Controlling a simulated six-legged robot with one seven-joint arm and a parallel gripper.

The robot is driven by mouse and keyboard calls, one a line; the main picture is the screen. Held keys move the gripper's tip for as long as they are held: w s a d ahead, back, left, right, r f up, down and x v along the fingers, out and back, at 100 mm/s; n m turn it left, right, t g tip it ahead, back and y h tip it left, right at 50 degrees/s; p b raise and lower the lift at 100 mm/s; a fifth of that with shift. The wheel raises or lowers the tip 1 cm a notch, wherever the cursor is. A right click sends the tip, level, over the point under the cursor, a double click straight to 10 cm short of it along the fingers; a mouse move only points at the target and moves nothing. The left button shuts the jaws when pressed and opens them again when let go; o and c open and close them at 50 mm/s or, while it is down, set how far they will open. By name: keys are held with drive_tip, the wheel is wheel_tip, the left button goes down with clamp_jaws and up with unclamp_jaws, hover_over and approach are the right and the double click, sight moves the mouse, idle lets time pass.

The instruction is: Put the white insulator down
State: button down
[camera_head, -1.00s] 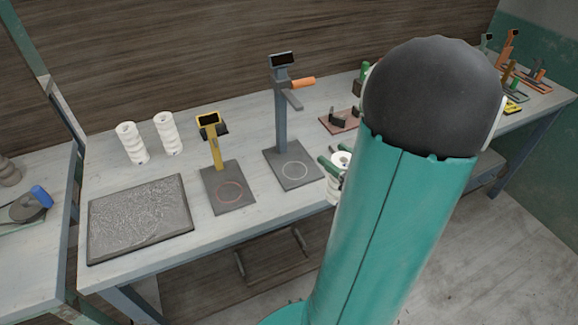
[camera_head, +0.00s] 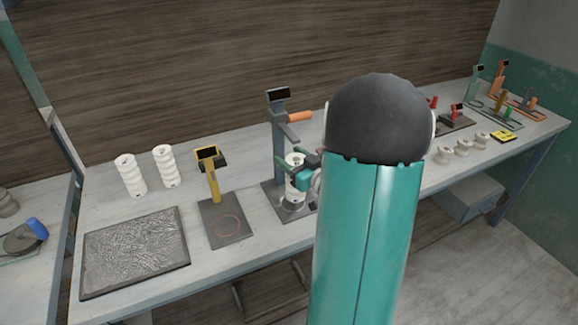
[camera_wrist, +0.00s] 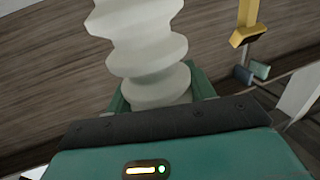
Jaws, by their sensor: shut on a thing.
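My gripper (camera_head: 300,168) is shut on a white ribbed insulator (camera_head: 295,186), which is upright. In the head view it is over the dark base plate (camera_head: 272,199) of the grey stand with an orange handle (camera_head: 278,140). I cannot tell whether its bottom touches the plate. In the wrist view the insulator (camera_wrist: 142,50) rises from between the green fingers of my gripper (camera_wrist: 160,92). My arm hides part of the bench to the right of the stand.
Two white insulators (camera_head: 130,175) (camera_head: 166,166) stand at the back left. A textured dark tray (camera_head: 135,250) lies at the front left. A yellow stand (camera_head: 211,180) with a red circle on its plate is left of the grey one. Several small pale pieces (camera_head: 463,150) sit to the right.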

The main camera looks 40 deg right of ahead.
drive_tip(key=shift+w+f, duration=0.35)
drive_tip(key=shift+f, duration=0.55)
drive_tip(key=shift+w+f, duration=0.35)
drive_tip(key=shift+f, duration=0.5)
drive_tip(key=shift+f, duration=0.15)
drive_tip(key=c, duration=0.5)
unclamp_jaws()
